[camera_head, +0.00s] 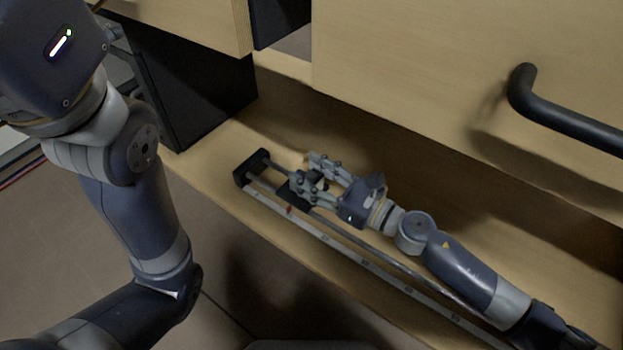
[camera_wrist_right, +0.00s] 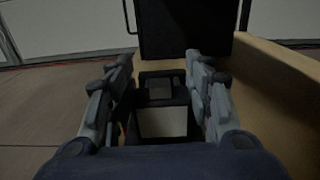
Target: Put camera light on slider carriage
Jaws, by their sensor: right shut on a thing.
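The slider (camera_head: 350,243) lies along the wooden ledge as a long rail with a black end block (camera_head: 249,167). My right gripper (camera_head: 308,171) is over the rail near that end. It is shut on what appears to be the camera light, a black-framed thing with a pale panel (camera_wrist_right: 163,123) between the fingers in the right wrist view. A black block (camera_head: 291,193) on the rail, apparently the carriage, is beneath the fingertips and partly covered. Whether the light touches it is hidden. My left arm comes in at the left; its fingers are not visible.
A wooden drawer front with a black handle (camera_head: 565,112) rises behind the ledge. A black cabinet panel (camera_head: 195,85) stands beyond the slider's end block and also shows in the right wrist view (camera_wrist_right: 187,30). The floor in front of the ledge is clear.

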